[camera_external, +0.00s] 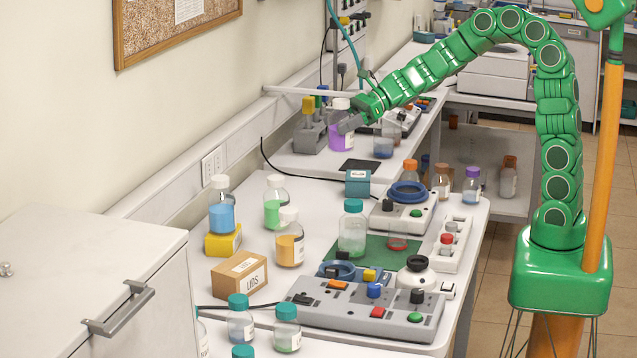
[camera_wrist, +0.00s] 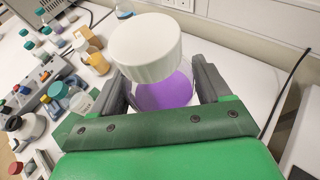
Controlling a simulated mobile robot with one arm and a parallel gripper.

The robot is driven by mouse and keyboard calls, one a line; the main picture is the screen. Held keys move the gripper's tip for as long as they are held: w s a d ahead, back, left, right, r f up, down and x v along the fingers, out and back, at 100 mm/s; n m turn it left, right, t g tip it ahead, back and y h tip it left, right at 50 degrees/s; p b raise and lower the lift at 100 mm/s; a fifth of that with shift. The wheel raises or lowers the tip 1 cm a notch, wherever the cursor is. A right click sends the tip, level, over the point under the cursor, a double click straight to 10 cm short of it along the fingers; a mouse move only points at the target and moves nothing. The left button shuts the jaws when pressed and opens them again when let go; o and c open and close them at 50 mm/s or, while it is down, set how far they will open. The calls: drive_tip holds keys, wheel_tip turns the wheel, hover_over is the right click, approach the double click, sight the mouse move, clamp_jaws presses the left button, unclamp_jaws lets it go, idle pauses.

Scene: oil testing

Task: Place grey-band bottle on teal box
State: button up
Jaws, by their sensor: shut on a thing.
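My gripper (camera_external: 347,122) is shut on a white-capped bottle with purple contents (camera_external: 340,139), over the far part of the bench. In the wrist view the bottle (camera_wrist: 160,90) stands between the two fingers of my gripper (camera_wrist: 165,82), its white cap towards the camera. No grey band can be made out on it; the fingers cover part of its side. I cannot tell how high its base is above the bench. The teal box (camera_external: 358,188), with a white label, sits nearer the camera and slightly right of the bottle. Its top looks bare.
A dark flat pad (camera_external: 359,166) lies between bottle and box. A blue-ringed device (camera_external: 405,205) is right of the box. Several bottles stand nearer the camera.

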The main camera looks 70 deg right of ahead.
drive_tip(key=s+d+r, duration=0.1)
drive_tip(key=s+d, duration=0.4)
drive_tip(key=s, duration=0.3)
drive_tip(key=s+d+r, duration=0.2)
drive_tip(key=s+d, duration=0.2)
drive_tip(key=s, duration=0.4)
drive_tip(key=shift+n+g, duration=0.3)
drive_tip(key=shift+w+d+f, duration=0.3)
drive_tip(key=shift+w+f, duration=1.9)
drive_tip(key=shift+w, duration=0.15)
drive_tip(key=shift+w+d+f, duration=0.35)
drive_tip(key=shift+w+f, duration=1.9)
drive_tip(key=shift+w, duration=0.05)
drive_tip(key=shift+w+d+f, duration=0.3)
drive_tip(key=shift+w+f, duration=1.9)
drive_tip(key=shift+w, duration=0.15)
drive_tip(key=shift+f+y, duration=0.15)
drive_tip(key=shift+y, duration=0.15)
drive_tip(key=o, duration=1.3)
drive_tip(key=shift+o, duration=0.2)
